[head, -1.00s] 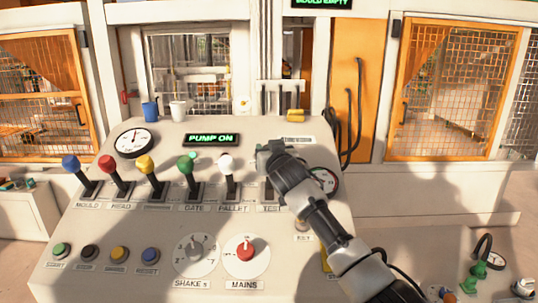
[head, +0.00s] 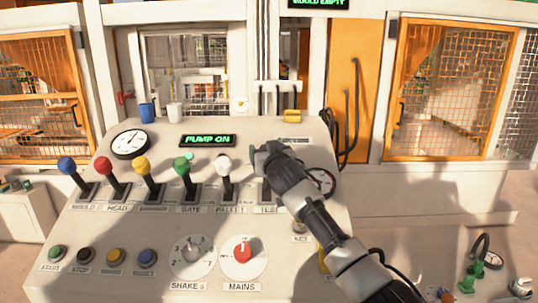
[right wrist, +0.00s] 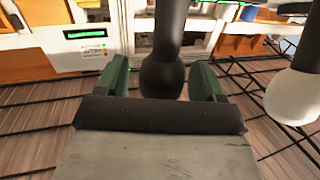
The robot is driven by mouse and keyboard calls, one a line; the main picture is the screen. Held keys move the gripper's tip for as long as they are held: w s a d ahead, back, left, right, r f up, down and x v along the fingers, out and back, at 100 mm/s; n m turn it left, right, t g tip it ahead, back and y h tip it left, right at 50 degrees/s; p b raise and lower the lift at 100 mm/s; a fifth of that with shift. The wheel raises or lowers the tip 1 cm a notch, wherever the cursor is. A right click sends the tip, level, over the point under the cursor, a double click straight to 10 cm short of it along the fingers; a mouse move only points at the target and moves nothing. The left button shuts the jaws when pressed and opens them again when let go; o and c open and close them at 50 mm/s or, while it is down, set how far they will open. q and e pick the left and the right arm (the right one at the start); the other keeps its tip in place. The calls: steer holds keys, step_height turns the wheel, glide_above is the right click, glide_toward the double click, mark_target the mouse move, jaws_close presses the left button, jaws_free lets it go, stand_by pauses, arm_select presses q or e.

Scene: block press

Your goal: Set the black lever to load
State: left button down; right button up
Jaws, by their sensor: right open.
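The black lever (right wrist: 163,76) shows in the right wrist view, with its round black knob between the two green fingers of my right gripper (right wrist: 160,84). The fingers are open, one on each side of the knob; I cannot tell whether either touches it. In the head view my right gripper (head: 265,152) is over the right end of the lever row and hides the black lever's knob. The slot plate (head: 268,192) below it has a label that looks like TEST. A load mark cannot be read. My left gripper is not in view.
The white lever (head: 224,164) stands just left of my gripper, with green, yellow, red and blue levers further left. A round gauge (head: 322,182) lies close to my right arm. Buttons and two dials, including the red mains knob (head: 243,252), are lower on the panel.

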steer(key=shift+s+d+f, duration=0.1)
steer(key=shift+s+f, duration=0.05)
steer(key=shift+s, duration=0.3)
steer(key=b+v, duration=0.4)
steer(key=v, duration=0.5)
steer(key=shift+s+d, duration=0.15)
steer(key=shift+s, duration=0.25)
